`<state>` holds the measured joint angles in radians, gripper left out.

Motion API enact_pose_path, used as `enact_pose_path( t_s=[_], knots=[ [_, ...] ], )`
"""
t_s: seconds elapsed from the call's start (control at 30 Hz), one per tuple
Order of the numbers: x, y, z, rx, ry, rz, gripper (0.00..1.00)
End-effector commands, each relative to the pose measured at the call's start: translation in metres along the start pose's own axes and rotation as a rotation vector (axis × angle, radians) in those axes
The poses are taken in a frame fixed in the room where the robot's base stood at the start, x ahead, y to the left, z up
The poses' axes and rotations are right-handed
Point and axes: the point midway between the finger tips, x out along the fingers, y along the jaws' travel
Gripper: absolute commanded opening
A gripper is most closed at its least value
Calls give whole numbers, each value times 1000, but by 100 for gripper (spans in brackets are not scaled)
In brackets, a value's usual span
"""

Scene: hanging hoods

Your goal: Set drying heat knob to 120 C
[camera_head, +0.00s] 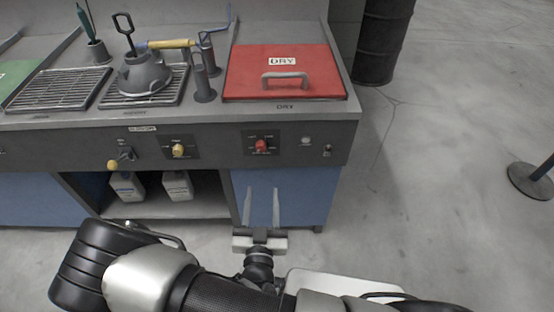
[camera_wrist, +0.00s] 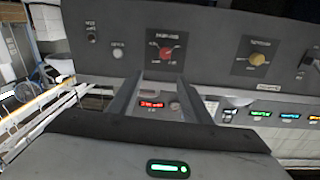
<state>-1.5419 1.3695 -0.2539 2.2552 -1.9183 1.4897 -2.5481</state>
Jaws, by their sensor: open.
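The red knob (camera_head: 261,146) sits on a dark plate on the grey front panel, below the red lid marked DRY (camera_head: 265,88). The marks around it are too small to read, so I cannot tell its setting. It also shows in the wrist view (camera_wrist: 166,53), near the top, just beyond the fingertips. My gripper (camera_head: 262,195) is open and empty, apart from the knob. In the head view its two fingers point at the panel from below, in front of the blue cabinet. A small lit red display (camera_wrist: 152,104) shows between the fingers in the wrist view; its digits are unclear.
A yellow knob (camera_head: 178,151) on a similar plate is left of the red one. A yellow-handled lever (camera_head: 119,163) juts out farther left. A small switch (camera_head: 327,151) is at the right. White jugs (camera_head: 177,186) stand on the open shelf. Floor at the right is mostly clear.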

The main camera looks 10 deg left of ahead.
Motion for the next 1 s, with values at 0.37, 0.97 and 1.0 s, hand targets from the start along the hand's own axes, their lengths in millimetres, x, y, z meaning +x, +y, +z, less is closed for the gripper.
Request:
enact_pose_path(
  t_s=[0.37,0.97,1.0],
  knots=[
    [34,-8,14,-68,-10,-47,44],
    [153,-14,16,-65,-11,-47,44],
    [158,-14,15,-66,-11,-47,44]
  ],
)
